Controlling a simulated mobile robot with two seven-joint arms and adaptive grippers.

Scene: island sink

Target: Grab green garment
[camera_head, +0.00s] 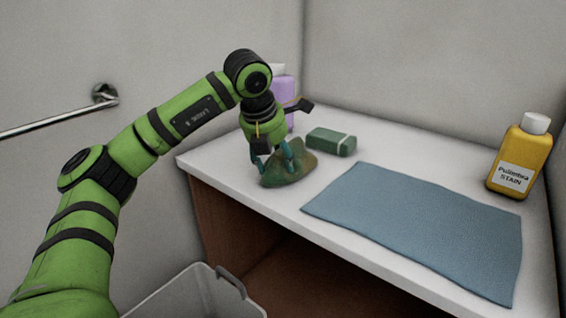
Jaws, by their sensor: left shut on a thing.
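The green garment (290,169) is a crumpled green cloth with brownish patches, near the left front edge of the white counter. My left gripper (285,152) comes down on it from above, with its fingers at the cloth's upper part. It is shut on the garment, which sits low at the counter surface. I cannot tell if the cloth still touches the counter. My right gripper is not in view.
A blue-grey cloth (420,225) lies flat on the white counter (400,160). A green block (331,141) sits behind the garment. A purple bottle (287,92) stands behind my gripper, and a yellow stain bottle (517,160) at right. A grey basket (195,295) is below.

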